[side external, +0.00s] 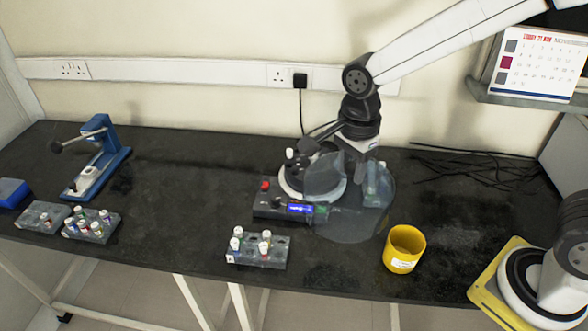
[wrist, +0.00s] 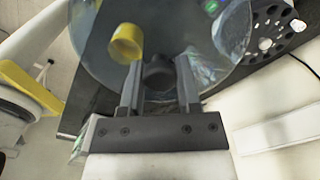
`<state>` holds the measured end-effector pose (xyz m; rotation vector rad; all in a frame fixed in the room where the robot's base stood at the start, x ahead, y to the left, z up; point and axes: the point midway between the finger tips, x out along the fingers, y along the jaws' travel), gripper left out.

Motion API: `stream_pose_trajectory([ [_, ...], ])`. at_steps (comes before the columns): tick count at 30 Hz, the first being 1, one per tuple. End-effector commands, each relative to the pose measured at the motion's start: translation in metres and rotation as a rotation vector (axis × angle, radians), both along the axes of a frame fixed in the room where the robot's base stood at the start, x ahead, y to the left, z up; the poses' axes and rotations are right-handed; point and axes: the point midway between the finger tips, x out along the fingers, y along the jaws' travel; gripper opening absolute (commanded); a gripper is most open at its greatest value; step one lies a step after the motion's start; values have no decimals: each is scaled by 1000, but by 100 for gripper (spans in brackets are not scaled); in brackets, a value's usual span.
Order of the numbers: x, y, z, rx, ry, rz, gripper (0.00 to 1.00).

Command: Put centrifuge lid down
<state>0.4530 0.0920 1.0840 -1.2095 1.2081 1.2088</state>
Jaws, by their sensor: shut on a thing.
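The centrifuge lid (side external: 352,226) is a clear round disc just right of the centrifuge in the side view, overlapping its right edge. I cannot tell whether it touches the bench. It fills much of the top of the wrist view (wrist: 95,65). My gripper (wrist: 159,66) is shut on its dark knob (wrist: 158,75); in the side view the gripper (side external: 366,172) is partly hidden behind the lid. The centrifuge (side external: 268,208) has a red button, a blue display and an uncovered rotor (side external: 306,176) with a white-capped tube. The rotor also shows in the wrist view (wrist: 268,32).
A yellow cup (side external: 404,250) stands close right of the lid. A grey tube rack (side external: 258,252) stands in front of the centrifuge. More racks (side external: 90,228) and a blue lever device (side external: 98,165) are at left. Black cables (side external: 460,168) lie at back right. The bench left of the centrifuge is clear.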

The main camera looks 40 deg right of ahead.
Motion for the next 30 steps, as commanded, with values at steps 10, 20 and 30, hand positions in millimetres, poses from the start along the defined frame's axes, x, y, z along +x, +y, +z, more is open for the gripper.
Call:
stream_pose_trajectory([
  [10, 0, -1, -43, -1, 4, 0, 0],
  [20, 0, 0, -74, 0, 2, 0, 0],
  [30, 0, 0, -83, -1, 3, 0, 0],
])
